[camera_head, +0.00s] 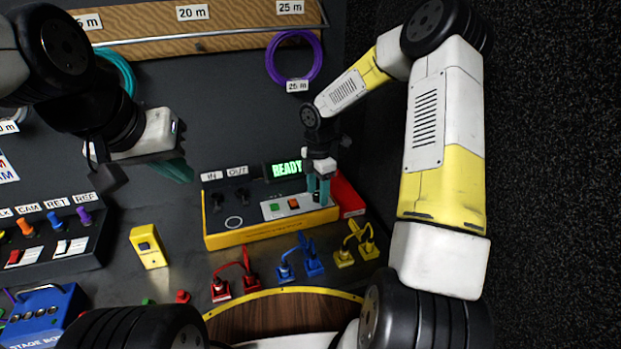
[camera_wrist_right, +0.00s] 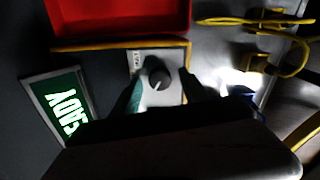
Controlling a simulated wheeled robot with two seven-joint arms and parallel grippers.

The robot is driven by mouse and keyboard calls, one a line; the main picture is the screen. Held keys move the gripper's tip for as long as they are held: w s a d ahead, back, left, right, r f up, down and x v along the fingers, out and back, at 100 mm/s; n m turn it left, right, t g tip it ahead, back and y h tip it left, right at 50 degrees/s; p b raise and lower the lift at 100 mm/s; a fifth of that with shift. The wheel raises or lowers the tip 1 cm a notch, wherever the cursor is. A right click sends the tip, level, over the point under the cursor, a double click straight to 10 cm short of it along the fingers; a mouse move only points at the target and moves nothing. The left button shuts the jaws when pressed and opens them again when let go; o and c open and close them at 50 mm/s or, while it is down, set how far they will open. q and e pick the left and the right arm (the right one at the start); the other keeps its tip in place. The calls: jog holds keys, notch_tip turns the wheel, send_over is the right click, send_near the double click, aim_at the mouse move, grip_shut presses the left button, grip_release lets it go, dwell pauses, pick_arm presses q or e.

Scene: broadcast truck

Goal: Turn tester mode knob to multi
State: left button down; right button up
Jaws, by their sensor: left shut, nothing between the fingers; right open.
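The tester (camera_head: 270,233) is a dark box with a yellow edge, IN and OUT sockets, a green READY screen (camera_head: 288,170) and green and orange buttons. Its mode knob (camera_wrist_right: 158,80) is round and dark with a light pointer line, on a pale plate in the right wrist view. My right gripper (camera_head: 319,190) points down over the tester's right end. It is open, with a teal finger on each side of the knob; I cannot tell if they touch it. The small label by the knob is unreadable. My left gripper (camera_head: 178,170) is shut and empty, above and left of the tester.
A red tray (camera_head: 345,195) adjoins the tester's right end. Red (camera_head: 235,280), blue (camera_head: 300,262) and yellow (camera_head: 357,246) cable plugs lie in front. A yellow handheld device (camera_head: 148,246) and a switch panel (camera_head: 50,240) stand to the left.

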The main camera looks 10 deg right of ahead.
grip_shut()
